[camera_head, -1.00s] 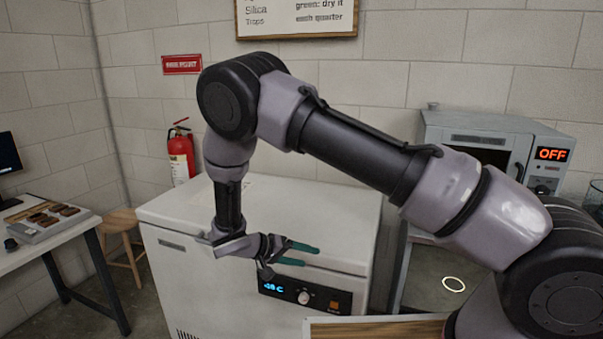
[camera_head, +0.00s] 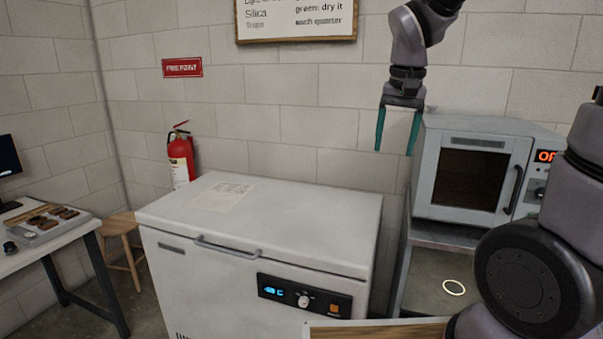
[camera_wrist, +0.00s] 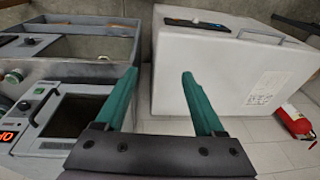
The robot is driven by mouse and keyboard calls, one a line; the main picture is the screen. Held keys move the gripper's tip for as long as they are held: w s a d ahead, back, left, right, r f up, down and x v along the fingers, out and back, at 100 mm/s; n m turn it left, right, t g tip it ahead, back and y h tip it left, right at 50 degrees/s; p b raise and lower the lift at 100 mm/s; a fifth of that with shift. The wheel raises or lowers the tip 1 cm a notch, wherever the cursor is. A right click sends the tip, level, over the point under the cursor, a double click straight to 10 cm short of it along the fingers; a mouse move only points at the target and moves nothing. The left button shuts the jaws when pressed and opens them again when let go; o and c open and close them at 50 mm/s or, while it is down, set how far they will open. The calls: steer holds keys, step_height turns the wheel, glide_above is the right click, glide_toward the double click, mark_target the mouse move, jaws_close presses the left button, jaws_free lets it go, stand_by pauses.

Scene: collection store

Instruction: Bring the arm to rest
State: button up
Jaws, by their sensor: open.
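My gripper (camera_head: 397,132) hangs with its two green fingers pointing down, at the upper right of the head view. It is in front of the wall, just left of the grey oven. The fingers are spread apart with nothing between them. In the wrist view my gripper (camera_wrist: 158,92) also shows open and empty. My arm comes in from the right edge, and part of it is out of the picture above.
A white chest freezer (camera_head: 270,225) with a shut lid stands at centre. The grey oven (camera_head: 427,165), reading OFF, stands right of it. A red fire extinguisher (camera_head: 181,160), a wooden stool (camera_head: 122,224) and a table (camera_head: 60,230) are at left.

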steer(key=s+d+r+t+y, duration=0.1)
steer(key=s+d+r+t, duration=0.3)
steer(key=s+r, duration=0.3)
steer(key=s+t, duration=0.1)
steer(key=s, duration=0.1)
steer(key=shift+s+d+r+y, duration=0.3)
steer(key=shift+d+r+y, duration=0.05)
steer(key=shift+r+y, duration=0.05)
steer(key=shift+c, duration=0.3)
